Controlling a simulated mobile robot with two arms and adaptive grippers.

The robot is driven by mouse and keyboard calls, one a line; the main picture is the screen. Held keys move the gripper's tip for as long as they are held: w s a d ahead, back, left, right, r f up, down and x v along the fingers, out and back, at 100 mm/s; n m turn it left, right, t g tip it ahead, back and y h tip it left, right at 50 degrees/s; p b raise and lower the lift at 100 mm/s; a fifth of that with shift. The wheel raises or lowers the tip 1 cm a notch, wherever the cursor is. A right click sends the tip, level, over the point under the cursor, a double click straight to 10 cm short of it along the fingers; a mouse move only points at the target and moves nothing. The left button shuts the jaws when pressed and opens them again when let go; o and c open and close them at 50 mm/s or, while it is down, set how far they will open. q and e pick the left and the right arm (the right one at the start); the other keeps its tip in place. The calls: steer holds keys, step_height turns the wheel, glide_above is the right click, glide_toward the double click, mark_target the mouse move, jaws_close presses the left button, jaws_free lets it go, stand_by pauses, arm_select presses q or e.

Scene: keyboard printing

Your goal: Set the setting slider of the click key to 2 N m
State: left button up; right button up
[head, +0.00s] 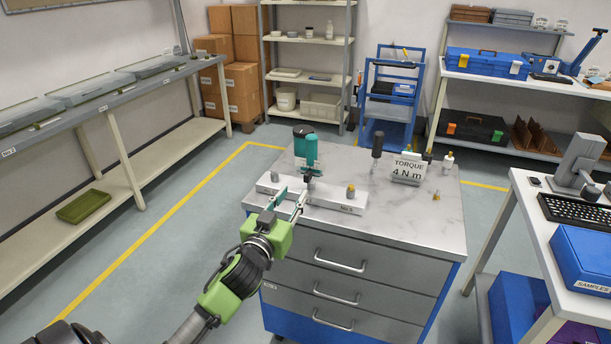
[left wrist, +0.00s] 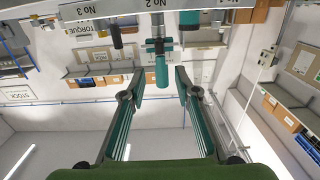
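My left gripper (head: 294,193) is open and empty, just in front of the key. In the left wrist view the key shows in the gap between the fingertips (left wrist: 160,84), apparently beyond them and not gripped. A sign (head: 408,170) reads "TORQUE 4 N m". My right gripper is out of view.
The plate bears numbered labels and other small fittings, one a brass-topped post (head: 350,191). A black-handled tool (head: 376,147) stands to the right. The front right of the cabinet top (head: 430,230) is clear.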

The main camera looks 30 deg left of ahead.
mark_target(306, 176)
arm_select(q)
steer(key=p+x, duration=0.1)
steer(key=x, duration=0.9)
steer(key=shift+w+f, duration=0.1)
steer(key=shift+w, duration=0.1)
jaws_close()
